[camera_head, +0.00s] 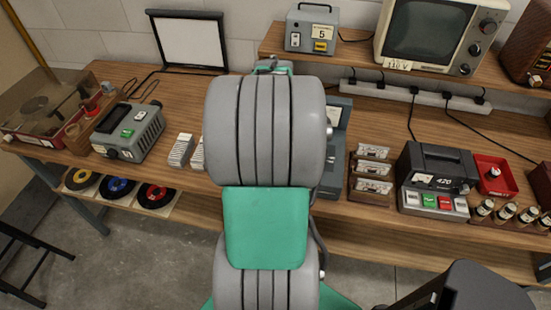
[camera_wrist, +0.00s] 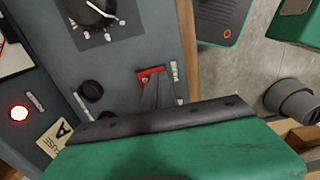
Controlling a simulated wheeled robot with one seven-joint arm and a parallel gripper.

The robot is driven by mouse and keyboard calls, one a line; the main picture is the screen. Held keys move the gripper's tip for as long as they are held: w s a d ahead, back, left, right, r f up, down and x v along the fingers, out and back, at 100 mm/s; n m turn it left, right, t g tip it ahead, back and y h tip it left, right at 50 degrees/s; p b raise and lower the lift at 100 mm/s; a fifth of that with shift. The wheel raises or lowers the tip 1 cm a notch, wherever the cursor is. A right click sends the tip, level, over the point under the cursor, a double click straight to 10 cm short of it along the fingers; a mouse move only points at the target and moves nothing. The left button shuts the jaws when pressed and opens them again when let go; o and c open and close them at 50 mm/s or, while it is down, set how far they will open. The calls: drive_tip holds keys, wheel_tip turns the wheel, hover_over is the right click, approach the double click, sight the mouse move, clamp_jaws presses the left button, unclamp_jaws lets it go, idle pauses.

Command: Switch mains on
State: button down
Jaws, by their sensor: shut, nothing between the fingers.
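In the wrist view a dark grey panel has a red switch (camera_wrist: 151,73) near its right edge, with a small pale label strip beside it. A round lamp (camera_wrist: 19,113) at the left glows red with a pale centre. My gripper (camera_wrist: 152,88) is shut and empty, its grey fingertips right at the lower side of the red switch; I cannot tell if they touch. The fingertips partly hide the switch, so its position is unclear. In the head view my arm covers the gripper and most of a blue-grey unit (camera_head: 339,145) behind it.
The panel also has a black dial (camera_wrist: 90,10), a black knob (camera_wrist: 90,91) and a fuse label (camera_wrist: 58,137). On the bench (camera_head: 250,215) stand a grey-green device (camera_head: 128,132) at left, cassette racks (camera_head: 371,172) and a dark 420 unit (camera_head: 436,180) at right.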

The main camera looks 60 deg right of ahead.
wheel_tip(320, 180, up, 6)
drive_tip(key=p, duration=0.4)
drive_tip(key=shift+r, duration=0.15)
drive_tip(key=m, duration=0.4)
drive_tip(key=shift+w+d, duration=0.1)
drive_tip(key=shift+d, duration=0.05)
drive_tip(key=shift+f+m, duration=0.2)
drive_tip(key=shift+m, duration=0.9)
drive_tip(key=m, duration=0.1)
drive_tip(key=s+a+f+m, duration=0.1)
drive_tip(key=a+f+m, duration=0.1)
drive_tip(key=m, duration=0.1)
drive_tip(key=shift+s+a+f, duration=0.1)
drive_tip(key=shift+s+a, duration=0.05)
drive_tip(key=shift+s, duration=0.15)
drive_tip(key=w+a+r+n+t, duration=0.1)
drive_tip(key=w+a+r+n, duration=0.1)
drive_tip(key=a, duration=0.8)
drive_tip(key=w+a+r+n+t, duration=0.1)
drive_tip(key=w+a+r, duration=0.3)
drive_tip(key=a, duration=0.6)
drive_tip(key=w+a+r+n+t, duration=0.2)
drive_tip(key=w+a+r, duration=0.1)
drive_tip(key=a, duration=0.6)
drive_tip(key=shift+w+a+r+n+t+b, duration=0.15)
drive_tip(key=shift+a+r+n+t+b, duration=0.2)
drive_tip(key=shift+r, duration=0.45)
